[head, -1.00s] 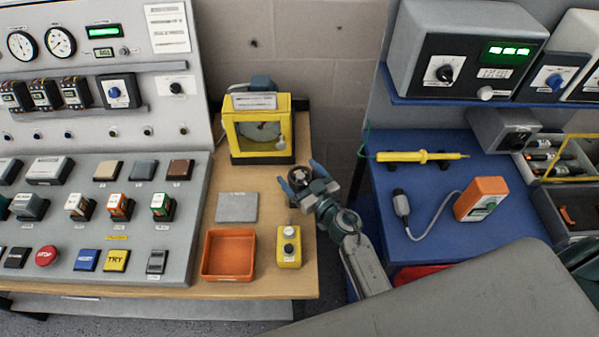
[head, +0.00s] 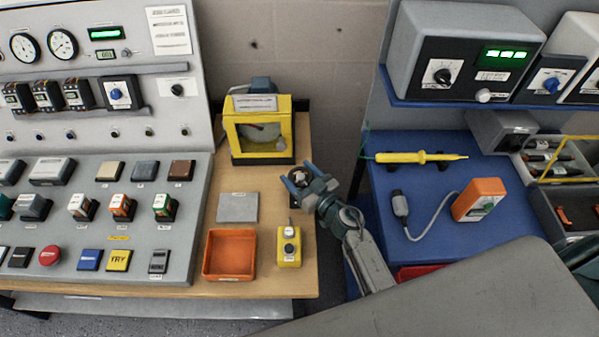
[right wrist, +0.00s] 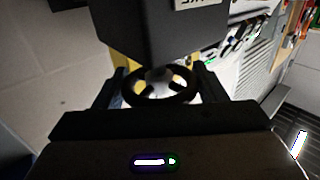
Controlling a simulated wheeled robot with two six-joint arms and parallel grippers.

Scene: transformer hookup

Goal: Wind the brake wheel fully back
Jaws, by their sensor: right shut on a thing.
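The brake wheel (right wrist: 160,88) is a dark ring with spokes. In the right wrist view it sits between my right gripper's two fingers, in front of a dark box-shaped housing (right wrist: 165,35). In the head view only a small dark part of the wheel (head: 298,173) shows behind the fingers. My right gripper (head: 297,177) is shut on the wheel's rim at the right side of the wooden bench, just in front of the yellow-framed case. The wheel's angle is hard to read. My left gripper is out of view.
The yellow-framed case (head: 262,153) stands behind the gripper to the left. A grey plate (head: 238,207), an orange tray (head: 229,277) and a yellow button box (head: 289,261) are on the wooden bench. A blue bench (head: 440,235) with a yellow probe (head: 420,157) lies to the right.

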